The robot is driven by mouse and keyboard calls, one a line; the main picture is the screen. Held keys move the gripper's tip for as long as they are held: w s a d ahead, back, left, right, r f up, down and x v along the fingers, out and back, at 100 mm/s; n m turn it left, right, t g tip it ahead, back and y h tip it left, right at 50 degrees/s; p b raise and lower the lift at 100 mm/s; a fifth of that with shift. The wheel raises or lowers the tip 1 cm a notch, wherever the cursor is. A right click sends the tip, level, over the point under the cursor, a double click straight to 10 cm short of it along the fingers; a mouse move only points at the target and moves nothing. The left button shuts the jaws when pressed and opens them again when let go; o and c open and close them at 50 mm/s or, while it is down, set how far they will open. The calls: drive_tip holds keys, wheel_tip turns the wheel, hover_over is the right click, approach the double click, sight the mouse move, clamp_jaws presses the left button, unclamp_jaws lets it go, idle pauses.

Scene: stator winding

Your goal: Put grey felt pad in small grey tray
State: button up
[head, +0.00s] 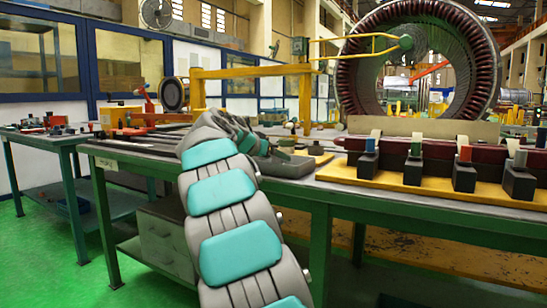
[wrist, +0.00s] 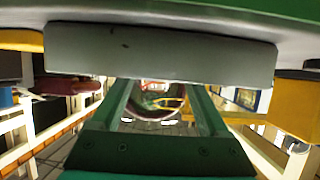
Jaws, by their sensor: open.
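A low grey block-like form, which looks like the small grey tray (head: 292,168), stands near the front edge of the green bench. A grey slab, probably the same tray, spans the top of the wrist view (wrist: 160,55), where the picture appears upside down. My gripper (wrist: 163,88) has its two dark green fingers spread apart, with nothing visible between them. Their tips meet the slab's edge in the picture; I cannot tell whether they touch it. In the head view, my arm's end is beside the tray, partly hiding it. I cannot make out the grey felt pad.
To the right, a yellow board (head: 420,185) carries several dark blocks with coloured tops and a dark red bar. A yellow frame (head: 250,72) rises behind my arm. A large stator ring (head: 420,60) stands at the back. Another green bench (head: 45,138) is at left.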

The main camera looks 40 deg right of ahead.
drive_tip(key=shift+r, duration=0.2)
drive_tip(key=v, duration=1.2)
drive_tip(key=s+a+f+n+g+y, duration=0.2)
drive_tip(key=s+a+f+n+y, duration=0.3)
drive_tip(key=s+f, duration=0.6)
drive_tip(key=s+a+f+n+g+y, duration=0.1)
drive_tip(key=s+a+f+n+y, duration=0.15)
drive_tip(key=s+a+f, duration=0.85)
drive_tip(key=s+a+f+n+g+y, duration=0.1)
drive_tip(key=s+a+f+n+y, duration=0.1)
drive_tip(key=s+a+f, duration=0.3)
drive_tip(key=s+a+f+n+g+y, duration=0.2)
drive_tip(key=s+a+f, duration=0.4)
drive_tip(key=s+f, duration=0.7)
drive_tip(key=shift+a+n+y, duration=0.25)
drive_tip(key=shift+n+y, duration=0.4)
drive_tip(key=shift+n, duration=0.6)
